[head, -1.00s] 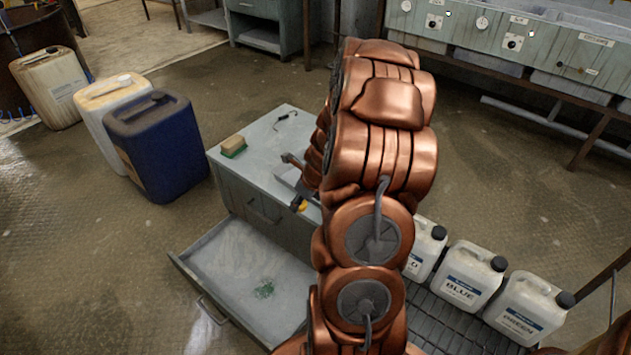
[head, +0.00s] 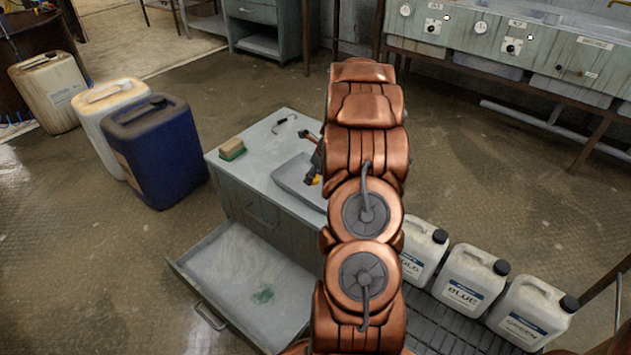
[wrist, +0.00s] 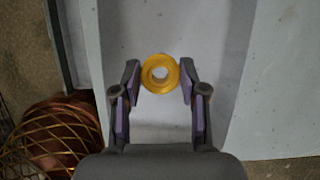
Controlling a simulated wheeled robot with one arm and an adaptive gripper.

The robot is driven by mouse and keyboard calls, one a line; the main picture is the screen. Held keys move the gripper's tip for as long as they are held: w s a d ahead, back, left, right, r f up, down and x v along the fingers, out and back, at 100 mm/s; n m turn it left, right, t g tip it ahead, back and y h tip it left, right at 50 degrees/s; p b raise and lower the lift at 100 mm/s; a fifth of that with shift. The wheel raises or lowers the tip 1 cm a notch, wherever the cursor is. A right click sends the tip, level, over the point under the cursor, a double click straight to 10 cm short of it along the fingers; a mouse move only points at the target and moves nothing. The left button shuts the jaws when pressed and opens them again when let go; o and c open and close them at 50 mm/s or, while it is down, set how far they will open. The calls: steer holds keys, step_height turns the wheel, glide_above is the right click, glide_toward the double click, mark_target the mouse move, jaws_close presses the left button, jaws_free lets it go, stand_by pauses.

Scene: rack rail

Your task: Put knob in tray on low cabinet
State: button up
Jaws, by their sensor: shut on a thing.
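The knob (wrist: 160,74), a yellow ring-shaped piece with a pale centre, sits between my fingertips in the wrist view. My gripper (wrist: 159,82) is shut on it from both sides. The head view shows my gripper (head: 313,180) and a bit of the yellow knob (head: 317,179) at the tray, partly hidden by my arm. The shallow grey tray (head: 284,176) lies on the low cabinet top (head: 252,166), its right part hidden behind my arm. In the wrist view the knob is over a grey surface; its height above it is unclear.
A sponge (head: 232,149) and a small dark hook-like item (head: 284,123) lie on the cabinet top. The cabinet's drawer (head: 240,280) is pulled open, with a green patch inside. A blue canister (head: 160,150) stands left; labelled white jugs (head: 470,278) stand right.

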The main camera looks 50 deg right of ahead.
mark_target(318, 175)
steer(key=shift+w+d, duration=0.35)
steer(key=shift+d, duration=0.35)
steer(key=shift+f+b, duration=0.7)
steer(key=shift+f, duration=1.15)
steer(key=o, duration=1.1)
steer(key=shift+o, duration=0.2)
